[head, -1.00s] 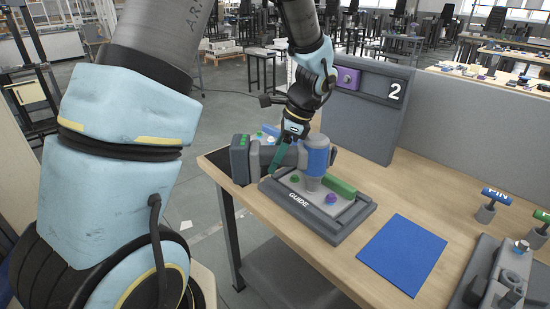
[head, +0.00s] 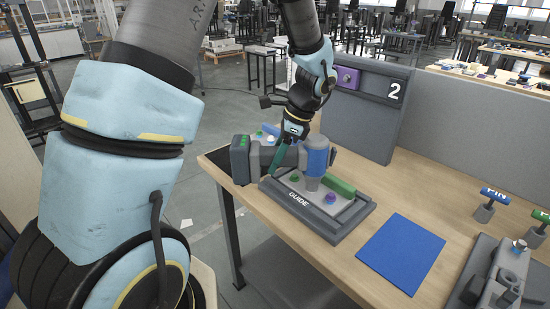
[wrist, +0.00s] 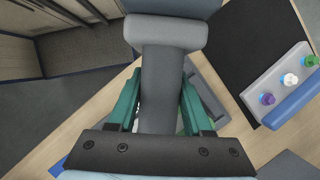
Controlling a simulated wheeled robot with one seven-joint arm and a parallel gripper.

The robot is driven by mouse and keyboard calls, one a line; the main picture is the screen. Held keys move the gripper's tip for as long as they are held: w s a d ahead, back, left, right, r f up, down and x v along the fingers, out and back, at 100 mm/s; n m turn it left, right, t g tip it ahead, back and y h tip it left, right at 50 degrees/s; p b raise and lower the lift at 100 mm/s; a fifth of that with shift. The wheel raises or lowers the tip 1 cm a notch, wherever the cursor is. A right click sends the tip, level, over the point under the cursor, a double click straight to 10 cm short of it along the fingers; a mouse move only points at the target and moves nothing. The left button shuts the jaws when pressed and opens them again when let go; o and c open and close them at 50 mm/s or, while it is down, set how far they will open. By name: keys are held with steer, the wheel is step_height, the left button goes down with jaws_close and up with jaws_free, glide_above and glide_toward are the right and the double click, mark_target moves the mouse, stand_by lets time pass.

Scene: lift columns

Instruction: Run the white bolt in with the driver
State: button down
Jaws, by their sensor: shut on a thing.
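My gripper (head: 283,158) is shut on the grey handle of the driver (head: 317,156), which has a blue upright body. The driver stands nose-down over the middle of the light plate in the guide fixture (head: 333,227). What lies under its nose is hidden; I cannot tell whether a bolt is there. In the wrist view the grey handle (wrist: 165,85) runs between my green fingers (wrist: 160,108). A white bolt (wrist: 289,79) stands in a grey and blue rack, between a purple and a green one.
On the guide plate are a green bolt (head: 294,178), a purple bolt (head: 330,198) and a green bar (head: 341,186). A blue mat (head: 402,254) lies bare to the right. A grey panel marked 2 (head: 362,120) stands behind. A grey fixture (head: 488,275) sits at the right edge.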

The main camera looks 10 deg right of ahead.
mark_target(272, 148)
steer(key=shift+r, duration=0.2)
steer(key=shift+r+p, duration=2.25)
steer(key=shift+r, duration=0.15)
steer(key=shift+r+p, duration=0.75)
steer(key=shift+r, duration=1.2)
steer(key=shift+s, duration=0.1)
